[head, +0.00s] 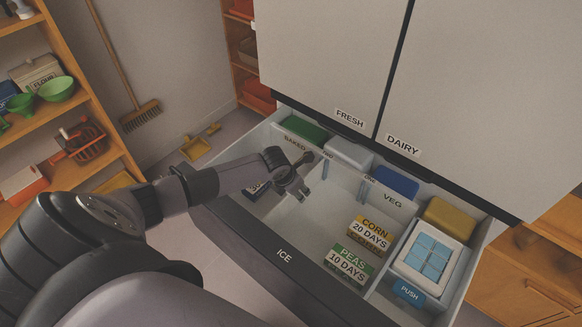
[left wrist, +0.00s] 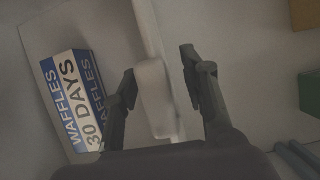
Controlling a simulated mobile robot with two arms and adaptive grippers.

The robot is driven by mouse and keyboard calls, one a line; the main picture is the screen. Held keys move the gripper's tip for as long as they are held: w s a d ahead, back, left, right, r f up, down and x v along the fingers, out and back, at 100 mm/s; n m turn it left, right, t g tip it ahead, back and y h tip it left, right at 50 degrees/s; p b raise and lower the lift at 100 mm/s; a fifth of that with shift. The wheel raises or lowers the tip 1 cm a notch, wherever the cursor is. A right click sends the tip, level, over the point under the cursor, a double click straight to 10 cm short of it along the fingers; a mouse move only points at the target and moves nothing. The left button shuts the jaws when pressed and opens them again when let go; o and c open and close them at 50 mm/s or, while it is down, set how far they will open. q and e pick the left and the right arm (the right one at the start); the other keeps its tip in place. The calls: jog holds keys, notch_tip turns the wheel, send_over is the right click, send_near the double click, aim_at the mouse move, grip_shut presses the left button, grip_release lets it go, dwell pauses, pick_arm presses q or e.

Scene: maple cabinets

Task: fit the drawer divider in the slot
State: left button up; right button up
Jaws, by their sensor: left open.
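The drawer divider (left wrist: 157,95) is a thin whitish panel with a thicker pale part. In the left wrist view it runs between the two fingers of my left gripper (left wrist: 160,78), with space on both sides. I cannot tell whether the fingers are level with its edge. In the head view my open left gripper (head: 298,180) reaches down into the left part of the pulled-out freezer drawer (head: 310,217). The arm and gripper hide much of the divider there. The slot cannot be made out. My right gripper is out of view.
A waffles box (left wrist: 72,103) lies left of the divider. Corn (head: 369,234) and peas (head: 348,264) boxes sit in the middle of the drawer. An ice tray (head: 428,258) stands at the right. The fridge doors (head: 330,60) rise behind. Shelves (head: 90,110) stand at left.

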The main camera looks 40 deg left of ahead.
pick_arm(q)
jog(key=v, duration=1)
jog(key=shift+s+r, duration=0.1)
jog(key=shift+r, duration=0.1)
